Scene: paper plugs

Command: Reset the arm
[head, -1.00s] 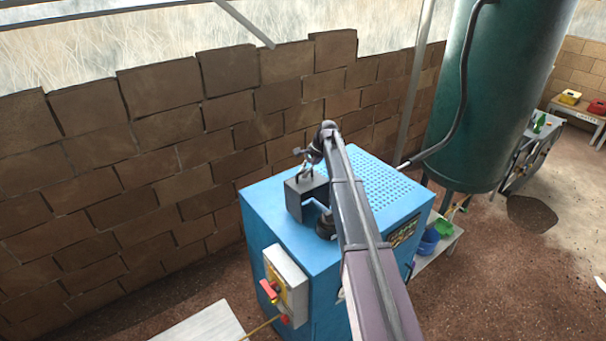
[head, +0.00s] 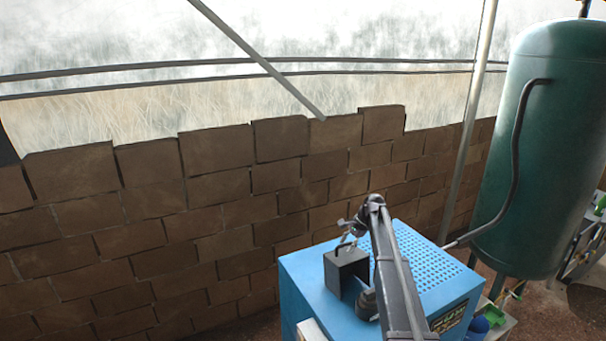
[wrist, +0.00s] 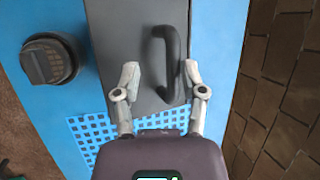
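My arm reaches over a blue machine (head: 317,300) with a perforated top. My gripper (head: 347,240) is just above a dark grey box (head: 346,268) standing on that top. In the wrist view, my gripper (wrist: 163,75) has its two fingers well apart. The box's black handle (wrist: 172,62) shows between the fingertips, nearer the right one; I cannot tell whether they touch. Nothing is clamped between the fingers. A black round cap (wrist: 47,60) sits on the blue top left of the box, and also shows in the head view (head: 367,303).
A brown block wall (head: 210,215) runs behind the machine. A large green tank (head: 530,150) stands at the right, with a dark pipe (head: 517,150) running down toward the machine. A blue bucket (head: 478,326) is at the lower right. The space above the machine is open.

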